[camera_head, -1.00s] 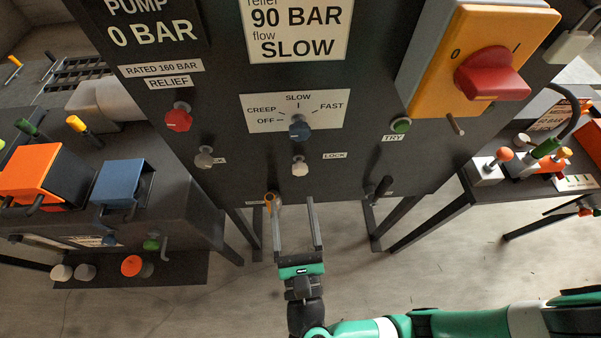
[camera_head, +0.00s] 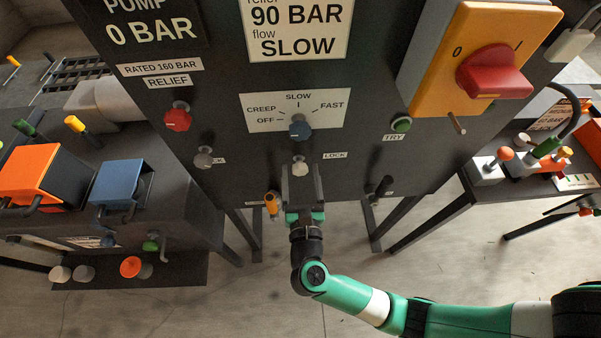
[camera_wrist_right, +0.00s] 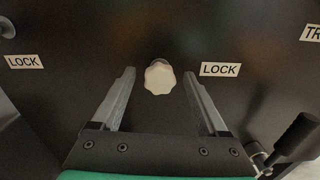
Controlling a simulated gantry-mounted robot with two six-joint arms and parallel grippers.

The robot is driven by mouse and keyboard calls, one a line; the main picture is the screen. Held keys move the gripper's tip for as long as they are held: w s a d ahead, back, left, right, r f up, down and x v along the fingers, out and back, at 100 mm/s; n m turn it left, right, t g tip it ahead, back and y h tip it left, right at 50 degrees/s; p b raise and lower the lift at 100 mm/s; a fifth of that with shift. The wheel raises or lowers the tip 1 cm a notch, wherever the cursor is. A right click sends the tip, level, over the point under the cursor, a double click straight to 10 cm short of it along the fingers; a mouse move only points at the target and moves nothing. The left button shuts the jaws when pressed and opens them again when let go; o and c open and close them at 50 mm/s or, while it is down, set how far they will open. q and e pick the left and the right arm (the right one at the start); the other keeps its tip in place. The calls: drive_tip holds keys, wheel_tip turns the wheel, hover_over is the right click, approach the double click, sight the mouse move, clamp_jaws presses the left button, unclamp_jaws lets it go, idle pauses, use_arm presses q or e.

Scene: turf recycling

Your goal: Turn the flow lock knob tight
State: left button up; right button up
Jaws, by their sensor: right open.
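The flow lock knob (camera_head: 299,167) is a small pale lobed knob on the dark panel, below the blue flow knob (camera_head: 299,127) and left of a LOCK label (camera_head: 334,155). It also shows in the right wrist view (camera_wrist_right: 159,77), between and just beyond the fingertips. My right gripper (camera_head: 301,172) is open, pointing at the panel with one finger on each side of the knob's line. In the right wrist view its fingers (camera_wrist_right: 160,74) are well apart and neither touches the knob. My left gripper is not in view.
A second lock knob (camera_head: 204,157) sits left under the red relief knob (camera_head: 178,117). A black lever (camera_head: 381,187) sticks out at the lower right of the panel. An orange-yellow item (camera_head: 271,203) hangs just left of my right gripper.

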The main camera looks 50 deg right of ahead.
drive_tip(key=shift+c, duration=0.2)
clamp_jaws()
idle(0.3)
